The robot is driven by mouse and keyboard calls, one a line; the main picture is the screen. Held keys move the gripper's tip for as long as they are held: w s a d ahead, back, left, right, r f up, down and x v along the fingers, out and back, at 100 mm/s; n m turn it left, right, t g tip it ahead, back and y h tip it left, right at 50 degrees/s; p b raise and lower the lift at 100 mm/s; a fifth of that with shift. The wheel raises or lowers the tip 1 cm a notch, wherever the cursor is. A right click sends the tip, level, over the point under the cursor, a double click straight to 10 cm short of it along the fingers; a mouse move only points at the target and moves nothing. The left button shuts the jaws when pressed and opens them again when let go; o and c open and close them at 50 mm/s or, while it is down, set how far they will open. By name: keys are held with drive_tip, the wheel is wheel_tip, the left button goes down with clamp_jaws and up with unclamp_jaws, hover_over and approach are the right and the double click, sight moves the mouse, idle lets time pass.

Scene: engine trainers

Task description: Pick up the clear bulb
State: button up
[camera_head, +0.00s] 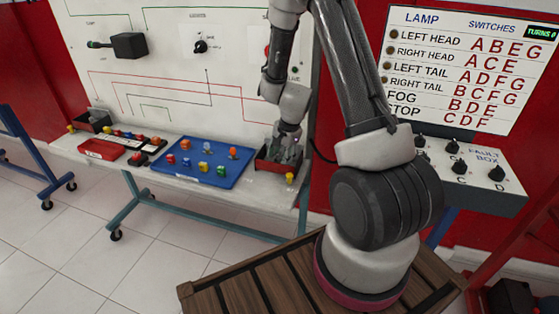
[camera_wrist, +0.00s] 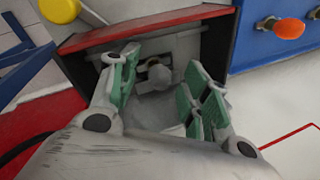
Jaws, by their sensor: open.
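The clear bulb (camera_wrist: 160,74), pale and rounded, lies in an open bin with a red rim (camera_wrist: 140,28) in the wrist view. My gripper (camera_wrist: 157,82) is open, with a green-padded finger on each side of the bulb; I cannot tell if either pad touches it. In the head view my gripper (camera_head: 290,145) reaches down into the bin (camera_head: 270,167) at the right end of the bench. The bulb cannot be made out there, hidden by my gripper and the bin.
A blue tray (camera_head: 227,178) with several coloured bulbs stands left of the bin. The bin walls stand close around my fingers. A red tray (camera_head: 102,149) and another bin (camera_head: 92,122) are farther left.

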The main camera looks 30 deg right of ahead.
sight(280, 154)
drive_tip(key=c, duration=0.9)
drive_tip(key=shift+r, duration=0.1)
drive_tip(key=shift+r, duration=7.95)
